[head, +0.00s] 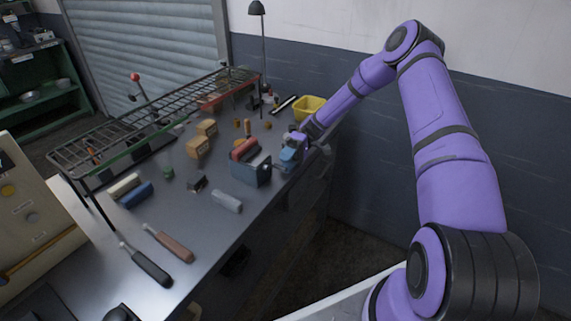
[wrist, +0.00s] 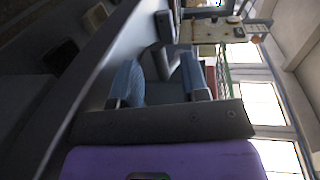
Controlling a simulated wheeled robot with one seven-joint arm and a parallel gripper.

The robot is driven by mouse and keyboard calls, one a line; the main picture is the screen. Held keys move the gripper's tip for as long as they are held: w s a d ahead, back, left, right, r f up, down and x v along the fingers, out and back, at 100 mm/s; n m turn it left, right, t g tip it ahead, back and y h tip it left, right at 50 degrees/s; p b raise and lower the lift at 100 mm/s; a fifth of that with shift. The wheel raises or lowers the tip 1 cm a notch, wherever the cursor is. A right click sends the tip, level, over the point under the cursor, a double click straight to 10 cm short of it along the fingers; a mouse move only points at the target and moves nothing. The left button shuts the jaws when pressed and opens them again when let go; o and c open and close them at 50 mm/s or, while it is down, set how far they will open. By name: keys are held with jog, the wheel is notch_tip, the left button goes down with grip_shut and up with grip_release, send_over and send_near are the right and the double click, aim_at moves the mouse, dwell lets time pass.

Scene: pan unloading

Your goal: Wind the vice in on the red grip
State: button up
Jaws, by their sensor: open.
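The vice (head: 250,173) is a blue-grey block near the right edge of the bench. The red grip (head: 244,148) lies along its top, at its jaws; I cannot tell how tightly the jaws sit against it. My gripper (head: 290,154) is just right of the vice, low over the bench edge, at its handle end. In the wrist view my open gripper (wrist: 165,75) has its two blue fingers apart, with a grey-blue part between or beyond them. Whether they touch the vice handle is hidden. A small red strip shows beside the right finger.
A wire rack (head: 150,120) spans the back of the bench. Wooden blocks (head: 198,147), a grey block (head: 227,201), two handled tools (head: 168,243) and a yellow bin (head: 308,107) stand around. A lamp (head: 257,10) rises behind. Bare bench shows at front left of the vice.

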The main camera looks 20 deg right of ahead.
jog(key=v, duration=1)
jog(key=shift+a, duration=0.1)
jog(key=shift+s+a+r, duration=0.1)
jog(key=shift+r, duration=0.3)
jog(key=s+a+r+m+t+h, duration=0.25)
jog(key=s+r+h, duration=0.35)
jog(key=r, duration=0.7)
jog(key=s+a+r+m+t+h, duration=0.1)
jog(key=s+a+r+t+h, duration=0.25)
jog(key=s+r, duration=0.7)
jog(key=s+r+m+t+h, duration=0.1)
jog(key=s+r+t, duration=0.2)
jog(key=s, duration=0.4)
jog(key=s+r+m+t+h, duration=0.1)
jog(key=s+r+t, duration=0.2)
jog(key=s, duration=0.4)
jog(key=s+d+r+m+t+h, duration=0.1)
jog(key=s+r, duration=0.3)
jog(key=s, duration=0.4)
jog(key=shift+r+m+t, duration=0.3)
jog(key=shift+m+t, duration=0.05)
jog(key=shift+t, duration=0.55)
